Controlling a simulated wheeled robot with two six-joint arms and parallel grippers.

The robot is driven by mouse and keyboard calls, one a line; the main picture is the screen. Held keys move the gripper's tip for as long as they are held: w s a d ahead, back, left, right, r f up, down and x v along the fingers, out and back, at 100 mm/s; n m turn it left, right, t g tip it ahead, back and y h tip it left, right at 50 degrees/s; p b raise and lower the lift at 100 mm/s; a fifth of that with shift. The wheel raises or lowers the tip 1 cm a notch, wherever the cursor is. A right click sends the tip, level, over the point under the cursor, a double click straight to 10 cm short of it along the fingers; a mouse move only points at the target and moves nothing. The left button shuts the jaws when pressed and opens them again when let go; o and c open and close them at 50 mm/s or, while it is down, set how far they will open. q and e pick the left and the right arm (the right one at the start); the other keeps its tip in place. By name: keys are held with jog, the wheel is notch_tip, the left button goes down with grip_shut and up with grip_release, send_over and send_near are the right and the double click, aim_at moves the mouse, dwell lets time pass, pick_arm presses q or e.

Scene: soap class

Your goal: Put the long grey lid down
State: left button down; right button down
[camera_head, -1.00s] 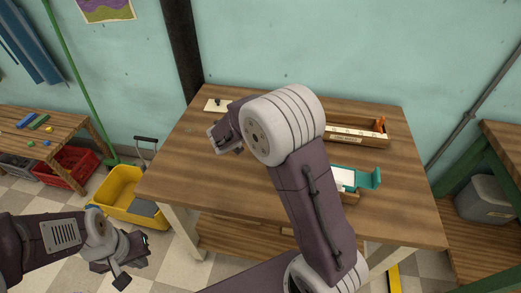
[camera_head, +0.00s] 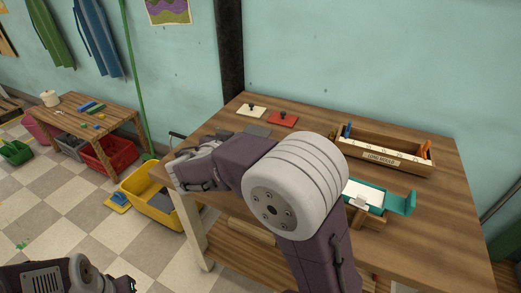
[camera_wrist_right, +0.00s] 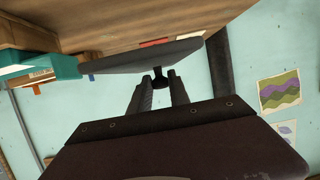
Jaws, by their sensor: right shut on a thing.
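The long grey lid (camera_wrist_right: 140,58) is in the right wrist view, seen nearly edge-on, with a dark knob (camera_wrist_right: 160,77). My right gripper (camera_wrist_right: 160,90) is shut on this knob. I cannot tell whether the lid touches the table. In the head view my right arm covers the table's front left, and I cannot make out its fingertips. A flat grey piece (camera_head: 257,130) shows just behind the arm there; I cannot tell whether it is the held lid. My left gripper (camera_head: 125,285) is low at the left, cut by the frame edge, its jaws unclear.
A white lid (camera_head: 252,111) and a red lid (camera_head: 282,119) with knobs lie at the table's back left. A wooden crate (camera_head: 385,158) and a teal tray (camera_head: 400,203) stand at the right. A yellow bin (camera_head: 150,200) is on the floor left of the table.

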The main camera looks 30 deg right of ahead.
jog(key=w+a+f, duration=0.1)
jog(key=w+f, duration=0.1)
jog(key=w, duration=0.1)
jog(key=w+a+f, duration=0.1)
jog(key=w+f, duration=0.1)
jog(key=w, duration=0.2)
jog(key=w+a+f, duration=0.1)
jog(key=w+f, duration=0.2)
jog(key=w, duration=0.1)
jog(key=shift+a+p, duration=0.35)
jog(key=shift+p, duration=0.05)
notch_tip(320, 180, down, 4)
jog(key=shift+f, duration=0.1)
jog(key=shift+f+b, duration=0.1)
jog(key=shift+b, duration=0.45)
jog(key=c, duration=1.2)
grip_release()
jog(key=shift+c, duration=0.2)
